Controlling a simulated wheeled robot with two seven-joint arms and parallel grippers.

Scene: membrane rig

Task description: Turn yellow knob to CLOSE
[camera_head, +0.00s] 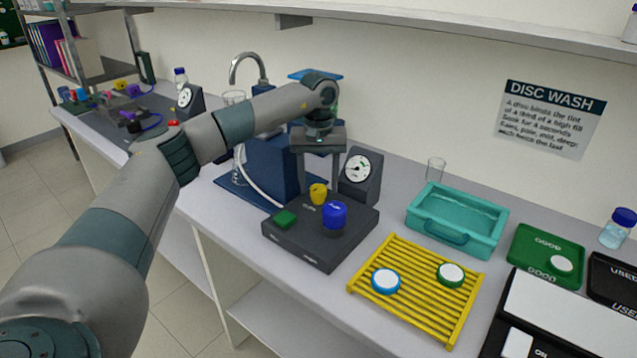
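The yellow knob (318,194) stands on top of a dark control box (325,262), behind a larger blue knob (334,214) and near a green block-like button (285,219). My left gripper (319,182) comes in from the left and points down at the back of the box. Its two fingers are spread, with a gap between them. The yellow knob shows below and in front of that gap; I cannot tell whether a finger touches it. The small markings beside the knobs are too small to read. My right gripper is not in view.
A dial gauge (360,173) stands close to the right of my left gripper. A blue rig block (268,170) with a pale tube is to the left. A yellow rack (414,323) with two discs and a teal tray (455,242) lie to the right.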

